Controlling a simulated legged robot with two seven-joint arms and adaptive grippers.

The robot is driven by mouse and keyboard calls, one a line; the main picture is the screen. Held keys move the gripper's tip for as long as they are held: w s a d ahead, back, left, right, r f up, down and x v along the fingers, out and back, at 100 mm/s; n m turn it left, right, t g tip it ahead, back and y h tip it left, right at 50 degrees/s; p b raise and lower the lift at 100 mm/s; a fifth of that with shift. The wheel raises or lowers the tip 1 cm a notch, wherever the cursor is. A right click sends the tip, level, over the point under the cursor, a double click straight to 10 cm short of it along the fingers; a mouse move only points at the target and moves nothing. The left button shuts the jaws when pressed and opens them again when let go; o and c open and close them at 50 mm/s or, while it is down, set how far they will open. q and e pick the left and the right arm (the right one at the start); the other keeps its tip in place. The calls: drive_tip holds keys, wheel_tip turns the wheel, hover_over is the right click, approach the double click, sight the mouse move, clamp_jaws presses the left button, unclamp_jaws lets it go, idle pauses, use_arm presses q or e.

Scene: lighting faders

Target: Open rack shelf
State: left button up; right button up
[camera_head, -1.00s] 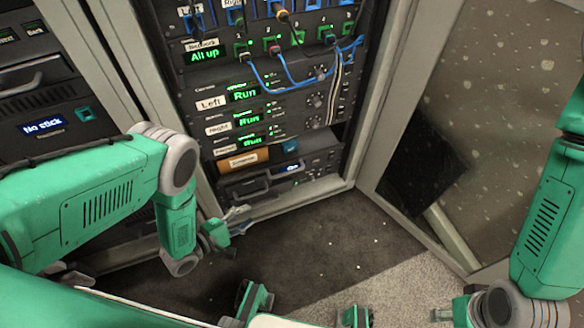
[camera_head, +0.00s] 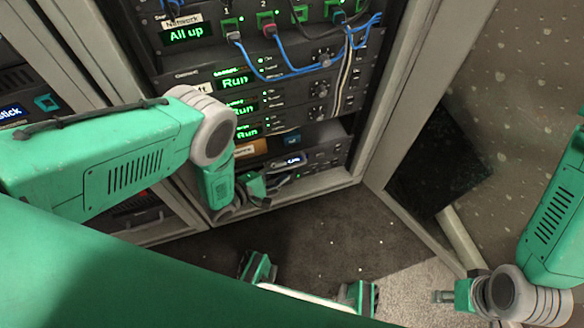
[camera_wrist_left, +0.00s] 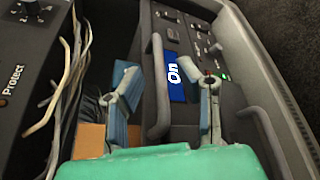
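The lowest unit of the rack (camera_head: 318,158) is a dark front with a small blue "On" display; it also shows in the left wrist view (camera_wrist_left: 172,35). Its dark bar handle (camera_wrist_left: 157,85) runs along the picture's height there. My left gripper (camera_head: 268,186) is at the foot of the rack, in front of this unit. In the left wrist view its two fingers (camera_wrist_left: 166,88) are spread apart, with the handle appearing between them; I cannot tell whether they touch it. My right gripper (camera_head: 445,297) is low at the right, away from the rack, its fingers too small to judge.
An orange box (camera_head: 250,148) sits just above the lowest unit. Blue cables (camera_head: 290,72) hang across the upper units. An open rack door (camera_head: 415,215) stands to the right. Dark carpet (camera_head: 330,235) in front of the rack is clear.

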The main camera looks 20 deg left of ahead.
sight(291, 166)
use_arm(q)
drive_tip(key=x, duration=0.3)
drive_tip(key=shift+a+b, duration=0.1)
drive_tip(key=shift+b, duration=0.3)
drive_tip(key=shift+w+d+f, duration=0.15)
drive_tip(key=shift+w+d, duration=0.15)
drive_tip(key=shift+w, duration=0.25)
clamp_jaws()
